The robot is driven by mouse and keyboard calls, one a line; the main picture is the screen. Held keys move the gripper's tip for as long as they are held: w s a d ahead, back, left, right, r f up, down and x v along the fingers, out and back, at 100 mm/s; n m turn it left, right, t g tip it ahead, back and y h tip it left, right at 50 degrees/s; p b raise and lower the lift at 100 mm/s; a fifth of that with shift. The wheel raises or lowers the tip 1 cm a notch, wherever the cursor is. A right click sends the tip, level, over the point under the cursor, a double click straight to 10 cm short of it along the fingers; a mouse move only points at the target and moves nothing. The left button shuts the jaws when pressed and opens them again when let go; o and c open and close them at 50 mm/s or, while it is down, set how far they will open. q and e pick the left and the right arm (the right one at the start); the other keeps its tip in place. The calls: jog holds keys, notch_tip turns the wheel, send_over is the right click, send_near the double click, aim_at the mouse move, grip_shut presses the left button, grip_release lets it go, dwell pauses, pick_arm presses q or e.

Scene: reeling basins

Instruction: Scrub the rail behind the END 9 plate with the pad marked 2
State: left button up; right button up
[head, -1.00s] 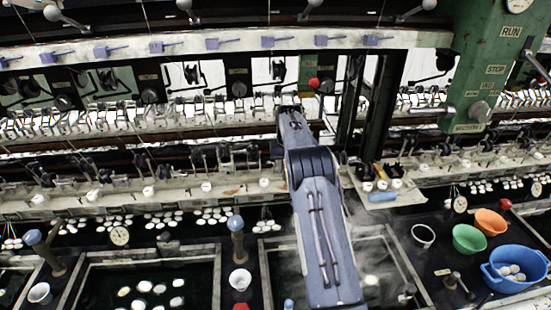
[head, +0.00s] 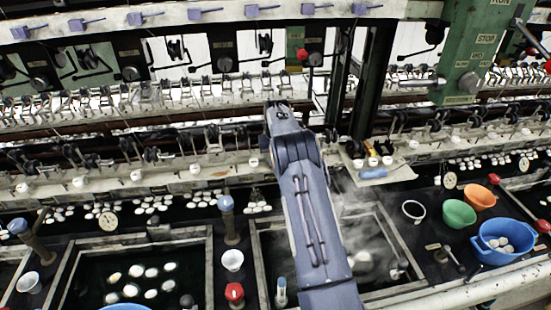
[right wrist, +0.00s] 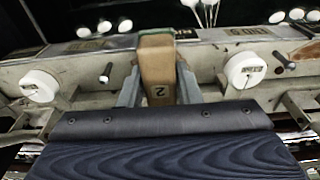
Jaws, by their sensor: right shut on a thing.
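In the right wrist view my right gripper (right wrist: 158,88) is shut on a tan block-shaped pad (right wrist: 157,62) with a dark 2 on its near face. The pad stands in front of the pale rail (right wrist: 120,66); I cannot tell whether it touches it. Small plates sit along the rail's far edge, one (right wrist: 248,32) right of the pad with upside-down lettering; I cannot read its number surely. The pad partly covers another plate. In the head view my right arm reaches over the steaming basin to the rail (head: 230,172), and its gripper is hidden. My left gripper is out of view.
White round knobs (right wrist: 40,86) (right wrist: 245,68) and dark pegs (right wrist: 106,72) stick out from the rail on both sides of the pad. A blue bowl (head: 505,240), a green bowl (head: 459,214) and an orange bowl (head: 480,197) stand at right. A green post (head: 470,55) rises behind.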

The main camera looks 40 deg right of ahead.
jog(key=shift+f+b, duration=0.35)
jog(key=shift+f, duration=0.15)
dwell(0.6)
jog(key=shift+d, duration=0.1)
